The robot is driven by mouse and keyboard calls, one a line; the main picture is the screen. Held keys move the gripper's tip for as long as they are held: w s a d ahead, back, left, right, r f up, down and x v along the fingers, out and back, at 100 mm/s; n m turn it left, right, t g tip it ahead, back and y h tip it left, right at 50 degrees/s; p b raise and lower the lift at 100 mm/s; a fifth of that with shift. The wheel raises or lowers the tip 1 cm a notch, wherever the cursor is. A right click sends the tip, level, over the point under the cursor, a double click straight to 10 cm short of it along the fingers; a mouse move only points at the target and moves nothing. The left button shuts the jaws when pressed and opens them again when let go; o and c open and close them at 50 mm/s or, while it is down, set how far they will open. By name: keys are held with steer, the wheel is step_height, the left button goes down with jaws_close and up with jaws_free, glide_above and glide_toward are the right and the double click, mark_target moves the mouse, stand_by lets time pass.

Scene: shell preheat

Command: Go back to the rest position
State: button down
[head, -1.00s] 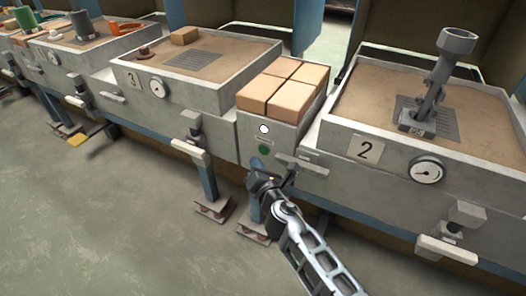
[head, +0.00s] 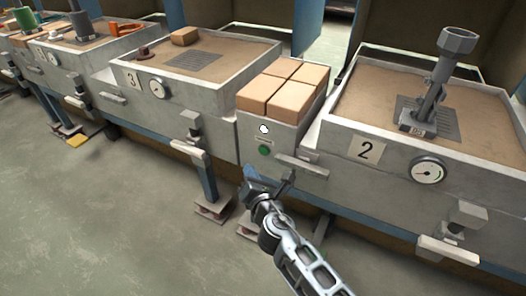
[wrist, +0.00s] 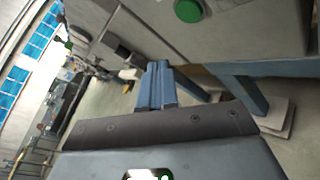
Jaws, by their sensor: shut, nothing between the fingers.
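My gripper (head: 251,175) is shut and empty, in front of the grey control panel and just below its green button (head: 264,150). Its blue fingers (wrist: 156,86) lie together in the wrist view, apart from the panel as far as I can tell. The green button also shows at the top of the wrist view (wrist: 188,10). My arm reaches up from the bottom of the head view.
Station 2 (head: 365,150) stands right of the panel, with a metal shell upright on its grate (head: 435,85). Station 3 (head: 215,90) stands left. Brick blocks (head: 284,86) top the panel. Handles and pedals (head: 213,207) jut out in front. The floor at left (head: 110,230) is clear.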

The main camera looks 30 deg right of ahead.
steer(key=s+f+m+g+y, duration=0.25)
steer(key=s+m, duration=1.05)
steer(key=s, duration=1.7)
steer(key=s+d+r+m+t, duration=0.1)
steer(key=s+r+m, duration=1.2)
steer(key=s+r, duration=0.45)
step_height(320, 180, up, 17)
steer(key=p, duration=1.7)
steer(key=shift+s+m, duration=0.25)
steer(key=shift+m, duration=0.15)
steer(key=shift+d, duration=0.1)
